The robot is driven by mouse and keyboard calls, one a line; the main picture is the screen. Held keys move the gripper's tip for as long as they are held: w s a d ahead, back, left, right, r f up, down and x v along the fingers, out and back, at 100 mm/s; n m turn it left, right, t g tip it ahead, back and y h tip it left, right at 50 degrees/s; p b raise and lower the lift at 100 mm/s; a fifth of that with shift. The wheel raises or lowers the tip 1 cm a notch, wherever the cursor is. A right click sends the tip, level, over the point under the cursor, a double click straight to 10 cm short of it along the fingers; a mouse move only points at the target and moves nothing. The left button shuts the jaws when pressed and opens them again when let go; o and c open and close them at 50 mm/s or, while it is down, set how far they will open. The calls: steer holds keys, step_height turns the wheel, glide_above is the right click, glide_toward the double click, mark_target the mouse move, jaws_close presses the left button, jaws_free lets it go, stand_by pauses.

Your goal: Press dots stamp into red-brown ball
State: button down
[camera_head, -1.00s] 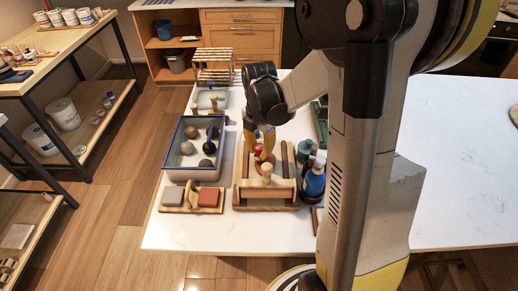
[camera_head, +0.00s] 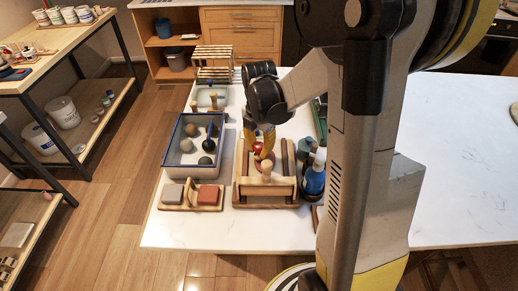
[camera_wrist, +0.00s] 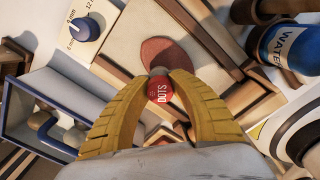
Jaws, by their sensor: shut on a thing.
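The dots stamp (camera_wrist: 160,90) has a round red top marked DOTS in the wrist view. My gripper (camera_wrist: 159,84) is shut on it, with a yellow finger on each side. The red-brown ball (camera_wrist: 166,52) shows just beyond the stamp as a rounded, flat-looking patch on a pale board. The stamp covers part of it, and I cannot tell whether the two touch. In the head view my gripper (camera_head: 264,138) points down over the wooden work tray (camera_head: 266,201). A small red shape shows at its fingertips, too small to tell apart.
A blue-rimmed tub (camera_head: 164,160) with several lumps stands left of the tray. A blue bottle (camera_head: 314,178) stands close right. The table (camera_head: 455,165) is clear farther right.

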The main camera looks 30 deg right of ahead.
steer(key=shift+f+b, duration=0.85)
steer(key=shift+f, duration=0.2)
stand_by(0.8)
steer(key=shift+r+p, duration=2.25)
steer(key=shift+r, duration=0.8)
